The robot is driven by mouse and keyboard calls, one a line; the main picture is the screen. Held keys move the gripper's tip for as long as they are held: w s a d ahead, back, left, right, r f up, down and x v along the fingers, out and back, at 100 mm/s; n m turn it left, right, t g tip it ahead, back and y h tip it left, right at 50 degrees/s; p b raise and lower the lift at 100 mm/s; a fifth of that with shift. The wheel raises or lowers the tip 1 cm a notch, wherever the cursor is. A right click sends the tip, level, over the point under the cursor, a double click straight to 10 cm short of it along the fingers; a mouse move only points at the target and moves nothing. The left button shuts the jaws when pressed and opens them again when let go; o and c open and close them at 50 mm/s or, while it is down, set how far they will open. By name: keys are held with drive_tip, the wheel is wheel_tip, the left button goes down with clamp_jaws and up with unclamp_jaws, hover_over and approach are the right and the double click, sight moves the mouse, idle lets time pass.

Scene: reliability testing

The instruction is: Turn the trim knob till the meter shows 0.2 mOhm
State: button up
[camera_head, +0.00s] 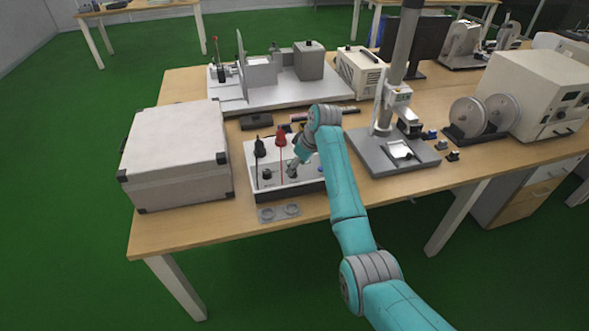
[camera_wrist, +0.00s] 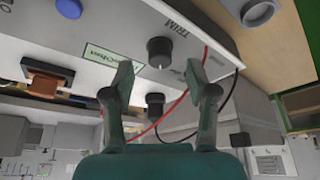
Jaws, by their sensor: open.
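The meter is a white box; its front panel shows in the wrist view (camera_wrist: 195,20) and its left part in the head view (camera_head: 251,160). The black trim knob (camera_wrist: 160,52) stands on that panel beside lettering that reads TRIM upside down. My gripper (camera_wrist: 160,76) is open, its two fingers apart, one on each side of the knob and slightly short of it; I see no contact. A small green-edged display (camera_wrist: 98,54) sits left of the knob, its reading too small to tell.
Red (camera_head: 281,137) and black (camera_head: 260,147) plugs with leads stand on the meter. A grey plate with two round recesses (camera_head: 279,213) lies in front. A pale case (camera_head: 175,150) is left, a grey stand (camera_head: 385,157) right. A blue button (camera_wrist: 69,8) is on the panel.

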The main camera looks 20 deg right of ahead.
drive_tip(key=v, duration=0.8)
drive_tip(key=shift+r, duration=0.35)
drive_tip(key=shift+s+d, duration=0.1)
drive_tip(key=shift+s, duration=0.1)
